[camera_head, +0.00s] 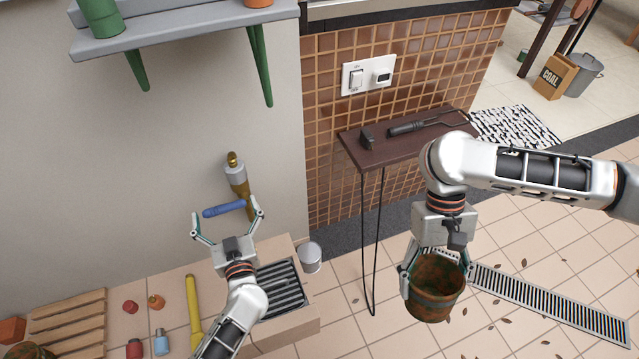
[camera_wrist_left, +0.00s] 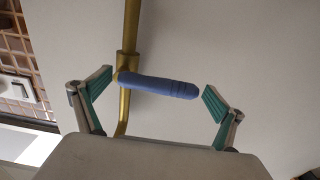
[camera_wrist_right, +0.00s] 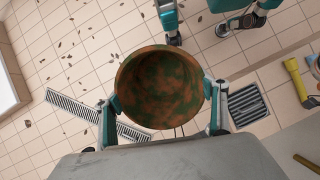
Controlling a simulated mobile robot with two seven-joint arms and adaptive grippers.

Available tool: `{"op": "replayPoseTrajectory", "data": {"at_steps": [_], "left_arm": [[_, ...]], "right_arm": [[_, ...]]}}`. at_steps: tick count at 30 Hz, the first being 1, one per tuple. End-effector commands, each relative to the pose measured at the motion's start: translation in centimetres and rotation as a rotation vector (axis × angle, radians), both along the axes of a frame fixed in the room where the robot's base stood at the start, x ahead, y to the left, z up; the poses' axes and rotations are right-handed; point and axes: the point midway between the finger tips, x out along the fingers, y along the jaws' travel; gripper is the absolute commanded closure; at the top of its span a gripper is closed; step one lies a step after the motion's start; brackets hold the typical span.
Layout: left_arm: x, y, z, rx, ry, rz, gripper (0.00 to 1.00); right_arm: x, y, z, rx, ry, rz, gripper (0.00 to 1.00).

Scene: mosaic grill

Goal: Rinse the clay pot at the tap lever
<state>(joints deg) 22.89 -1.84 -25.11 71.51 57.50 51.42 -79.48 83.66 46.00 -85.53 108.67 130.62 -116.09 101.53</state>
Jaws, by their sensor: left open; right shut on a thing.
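The clay pot (camera_head: 435,287) is brown with green stains and hangs upright in my right gripper (camera_head: 437,268), above the tiled floor at the right. In the right wrist view the fingers press on both sides of the pot (camera_wrist_right: 160,88), and its inside looks empty. The tap lever (camera_head: 224,209) is a blue handle on a brass tap (camera_head: 236,175) on the wall. My left gripper (camera_head: 228,226) is open in front of the lever. In the left wrist view the blue lever (camera_wrist_left: 158,86) lies between the spread fingers, with no clear contact.
A sink with a dark grate (camera_head: 281,287) is below the tap, with a metal cup (camera_head: 311,257) beside it. A grey shelf (camera_head: 185,28) is above.

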Motion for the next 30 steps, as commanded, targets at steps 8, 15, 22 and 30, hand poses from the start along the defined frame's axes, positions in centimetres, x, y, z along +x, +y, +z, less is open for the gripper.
{"op": "replayPoseTrajectory", "data": {"at_steps": [8,15,22,30], "left_arm": [[0.2,-0.1,0.1,-0.001,-0.001,0.0,0.03],[0.2,0.0,0.1,-0.001,-0.001,0.001,0.35],[0.2,0.2,0.4,0.009,-0.001,0.006,0.53],[0.6,0.3,2.3,0.168,0.037,0.011,0.53]], "right_arm": [[0.0,0.0,-0.1,0.0,0.002,0.0,0.54],[0.0,0.0,-0.1,0.0,0.002,0.0,0.54],[0.2,0.0,0.6,0.0,-0.009,0.0,0.54],[2.2,0.0,7.0,0.001,-0.112,0.0,0.54]]}}
